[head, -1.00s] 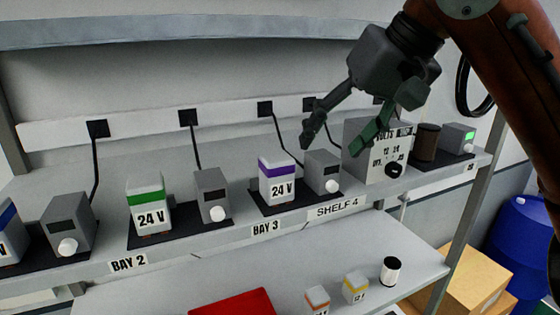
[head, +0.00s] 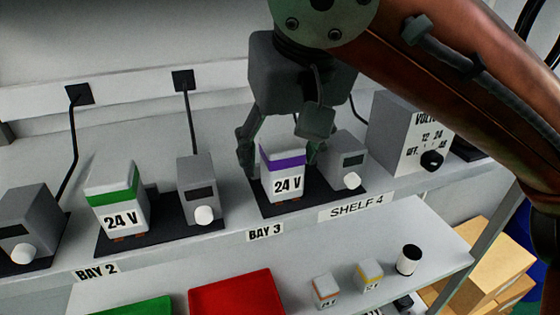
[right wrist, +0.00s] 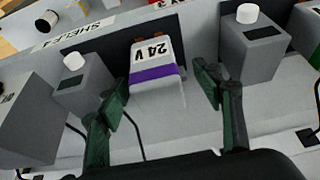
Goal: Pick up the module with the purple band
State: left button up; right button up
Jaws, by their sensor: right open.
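The module with the purple band (head: 283,174) is a white block marked 24 V, standing upright on a dark mat in Bay 3. In the right wrist view the purple-banded module (right wrist: 155,72) shows upside down, between and ahead of my fingers. My right gripper (head: 281,160) is open and reaches down from above, behind the module. One finger shows to the left of the module and the other at its right, partly hidden behind it. In the wrist view the open right gripper (right wrist: 162,88) shows a finger on each side, apart from the module. My left gripper is not in view.
A grey knobbed unit (head: 344,161) stands close to the right of the module. A green-banded 24 V module (head: 117,198) and another grey unit (head: 198,190) stand left in Bay 2. Below are a red bin (head: 232,294) and small modules on a lower shelf.

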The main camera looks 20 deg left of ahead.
jog(key=shift+w+a+f, duration=0.2)
jog(key=shift+w+f, duration=0.9)
jog(key=shift+w, duration=0.05)
jog(key=shift+s+f, duration=0.15)
jog(key=shift+s, duration=0.45)
jog(key=shift+w, duration=0.4)
jog(key=c, duration=0.6)
jog(key=shift+s, duration=0.3)
jog(key=c, duration=0.4)
jog(key=shift+w, duration=0.15)
jog(key=c, duration=0.3)
jog(key=shift+c, duration=0.7)
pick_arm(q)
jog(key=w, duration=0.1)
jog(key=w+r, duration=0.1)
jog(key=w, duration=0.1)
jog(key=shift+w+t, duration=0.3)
